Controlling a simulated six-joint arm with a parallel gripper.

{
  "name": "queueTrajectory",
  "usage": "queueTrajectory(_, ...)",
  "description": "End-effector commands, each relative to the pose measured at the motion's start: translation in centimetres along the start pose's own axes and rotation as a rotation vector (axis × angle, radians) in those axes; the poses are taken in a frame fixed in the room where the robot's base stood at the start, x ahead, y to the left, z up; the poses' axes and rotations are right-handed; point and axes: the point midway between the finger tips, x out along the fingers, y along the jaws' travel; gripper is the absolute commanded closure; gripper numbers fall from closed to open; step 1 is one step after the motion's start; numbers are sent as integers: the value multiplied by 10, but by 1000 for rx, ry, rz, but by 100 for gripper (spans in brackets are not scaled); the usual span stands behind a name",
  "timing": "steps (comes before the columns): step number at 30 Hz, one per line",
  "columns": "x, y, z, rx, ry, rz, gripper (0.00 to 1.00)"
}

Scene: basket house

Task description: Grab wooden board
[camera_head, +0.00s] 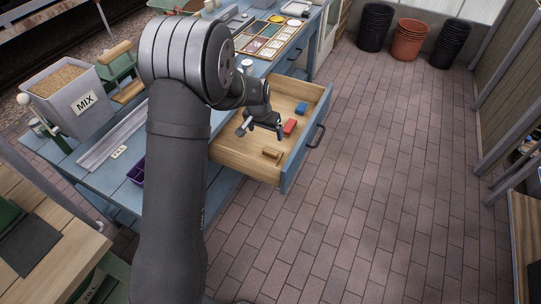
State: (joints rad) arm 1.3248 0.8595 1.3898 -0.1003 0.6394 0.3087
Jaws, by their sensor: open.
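A small brown wooden piece (271,153) lies in the open drawer (244,164), near its front left part; it may be the wooden board. My gripper (261,131) is over the drawer, open, with its fingers spread and nothing visible between them. The wooden piece is a little below and right of the gripper in the picture, apart from it. A red block (290,127) is just right of the gripper, and a blue block (302,108) lies farther back. My arm hides part of the drawer's left side.
The blue workbench (60,163) carries a grey MIX box (92,112), a sectioned tray (247,45) and a purple tray (136,172). The drawer's blue front with a dark handle (316,137) sticks out over the brick floor. Pots (408,40) stand far back. The floor to the right is clear.

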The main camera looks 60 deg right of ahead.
Motion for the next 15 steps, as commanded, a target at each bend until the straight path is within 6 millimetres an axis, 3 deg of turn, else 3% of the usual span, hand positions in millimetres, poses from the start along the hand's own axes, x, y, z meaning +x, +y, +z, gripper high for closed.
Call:
queueTrajectory(5,12,-4,0,10,8,5,11)
queueTrajectory(15,77,-3,0,10,6,5,11)
